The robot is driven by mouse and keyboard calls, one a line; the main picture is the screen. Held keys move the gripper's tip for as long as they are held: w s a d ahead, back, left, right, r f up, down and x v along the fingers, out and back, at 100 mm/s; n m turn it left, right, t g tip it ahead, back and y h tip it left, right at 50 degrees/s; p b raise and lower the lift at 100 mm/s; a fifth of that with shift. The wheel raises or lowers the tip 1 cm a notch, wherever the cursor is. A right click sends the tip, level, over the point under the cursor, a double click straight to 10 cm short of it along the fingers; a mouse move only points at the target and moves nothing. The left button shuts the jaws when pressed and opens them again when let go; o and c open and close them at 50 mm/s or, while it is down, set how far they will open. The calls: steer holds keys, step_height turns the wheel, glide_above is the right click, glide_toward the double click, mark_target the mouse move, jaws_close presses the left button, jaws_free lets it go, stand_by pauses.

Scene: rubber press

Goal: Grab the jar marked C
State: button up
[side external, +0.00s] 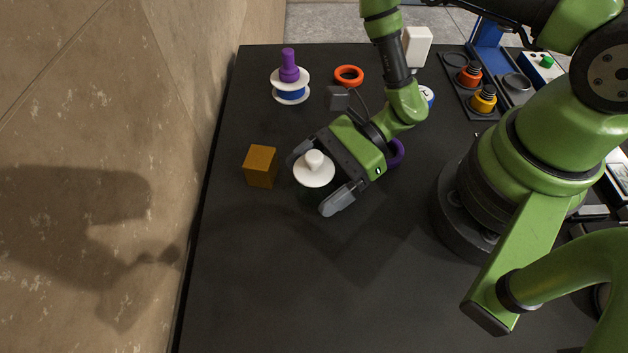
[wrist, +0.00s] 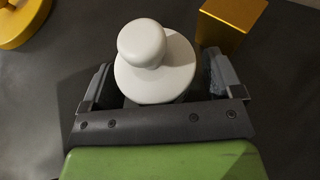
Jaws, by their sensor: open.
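No letter can be read on this jar. My gripper (side external: 312,185) is open, with one finger on each side of the jar; I cannot tell whether either finger touches it. Both fingers also show in the wrist view (wrist: 160,80). A round white top with a blue edge and a dark mark (side external: 427,94) is partly hidden behind my arm; its mark is too small to read surely.
An orange-brown block (side external: 261,166) stands close to the left finger. A blue-white spool with a purple peg (side external: 290,85), an orange ring (side external: 348,75) and a purple ring (side external: 397,153) lie farther back. A black tray (side external: 470,88) holds small bottles. The front table is clear.

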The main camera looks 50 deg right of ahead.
steer(key=c, duration=1.1)
steer(key=shift+r, duration=0.1)
